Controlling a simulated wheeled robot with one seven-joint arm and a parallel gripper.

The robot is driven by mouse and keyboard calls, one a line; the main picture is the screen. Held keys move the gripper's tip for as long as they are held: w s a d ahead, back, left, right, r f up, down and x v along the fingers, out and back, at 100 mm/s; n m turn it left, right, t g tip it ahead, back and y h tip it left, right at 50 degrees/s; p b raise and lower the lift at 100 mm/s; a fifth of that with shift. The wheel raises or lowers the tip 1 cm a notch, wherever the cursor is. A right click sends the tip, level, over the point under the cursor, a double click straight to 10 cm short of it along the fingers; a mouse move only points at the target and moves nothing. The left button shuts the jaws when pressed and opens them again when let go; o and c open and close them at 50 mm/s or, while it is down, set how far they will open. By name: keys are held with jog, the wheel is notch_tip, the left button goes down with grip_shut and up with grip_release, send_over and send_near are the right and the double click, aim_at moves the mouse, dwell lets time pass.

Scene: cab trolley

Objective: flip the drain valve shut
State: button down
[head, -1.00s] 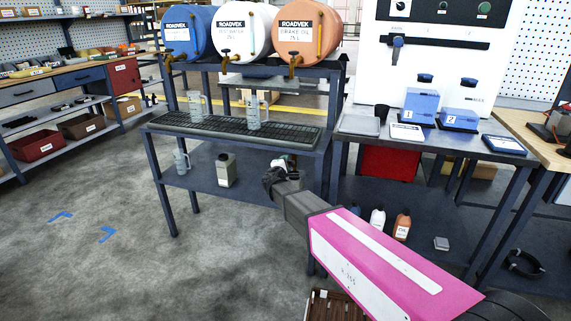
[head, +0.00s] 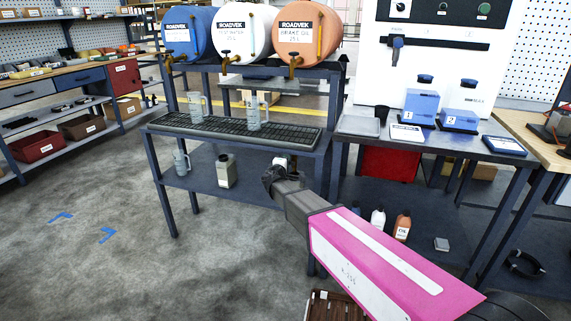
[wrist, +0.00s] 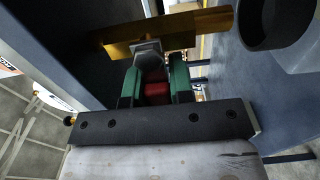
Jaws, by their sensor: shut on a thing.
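In the wrist view a brass valve body (wrist: 200,24) runs across the top. A pale grey piece (wrist: 148,50) joins it, and a red piece (wrist: 157,90), apparently the valve's lever, lies between my green fingers. My gripper (wrist: 154,82) is shut on this lever, just beside the brass body. In the head view my gripper is at the right end of the drum rack, between its grated top (head: 235,132) and lower shelf (head: 215,192). The fingers and drain valve are hidden there by my wrist.
A dark round pipe end (wrist: 270,20) is close at upper right in the wrist view. A side table (head: 435,140) stands to the right. Open floor (head: 90,255) lies to the left.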

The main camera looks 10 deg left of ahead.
jog(key=c, duration=1.3)
grip_release()
jog(key=shift+s, duration=0.1)
jog(key=s, duration=0.7)
jog(key=s+a, duration=0.1)
jog(key=s, duration=0.2)
jog(key=shift+s, duration=0.3)
jog(key=shift+d, duration=0.15)
